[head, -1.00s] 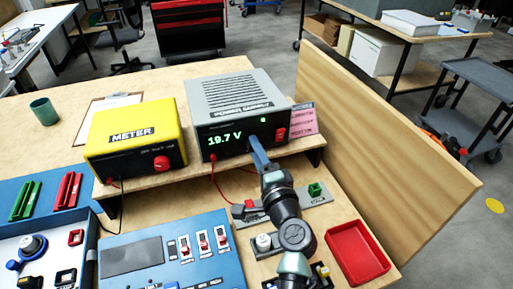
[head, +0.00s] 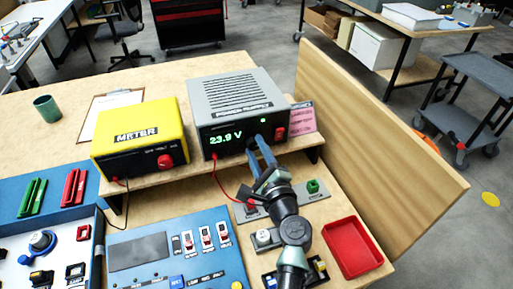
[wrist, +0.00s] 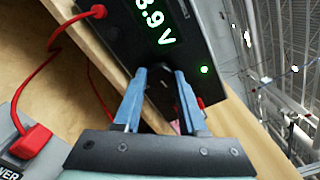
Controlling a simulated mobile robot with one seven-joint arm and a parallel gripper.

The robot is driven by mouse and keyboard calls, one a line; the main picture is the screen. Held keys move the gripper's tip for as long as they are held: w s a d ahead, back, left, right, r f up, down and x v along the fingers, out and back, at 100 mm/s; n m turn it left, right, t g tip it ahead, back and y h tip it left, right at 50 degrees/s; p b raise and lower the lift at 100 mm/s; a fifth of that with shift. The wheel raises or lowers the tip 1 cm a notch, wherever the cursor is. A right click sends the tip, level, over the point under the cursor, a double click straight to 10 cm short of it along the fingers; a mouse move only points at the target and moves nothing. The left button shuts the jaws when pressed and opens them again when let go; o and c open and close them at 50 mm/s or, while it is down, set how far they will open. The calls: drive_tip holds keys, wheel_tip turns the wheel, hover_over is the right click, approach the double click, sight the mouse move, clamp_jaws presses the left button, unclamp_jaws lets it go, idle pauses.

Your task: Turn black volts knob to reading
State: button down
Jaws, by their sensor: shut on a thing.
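The grey power supply (head: 238,95) stands on the raised wooden shelf, with a black front. Its green display (head: 226,138) reads 23.9 V, and part of that reading shows in the wrist view (wrist: 160,22). My gripper (head: 258,146) is at the front panel, shut on the black volts knob (head: 253,140). In the wrist view both blue fingers (wrist: 160,72) reach the panel, one on each side of the dark knob, which is hard to make out against the black front.
A red lead (head: 217,180) hangs from the panel's left. The yellow meter (head: 140,130) stands to the left, a pink card (head: 302,117) to the right. A red tray (head: 352,248) lies at the front right.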

drive_tip(key=shift+f, duration=0.1)
idle(0.3)
drive_tip(key=shift+c, duration=2.3)
unclamp_jaws()
drive_tip(key=shift+s, duration=0.1)
drive_tip(key=v, duration=1.2)
drive_tip(key=shift+s, duration=0.4)
drive_tip(key=shift+d, duration=0.15)
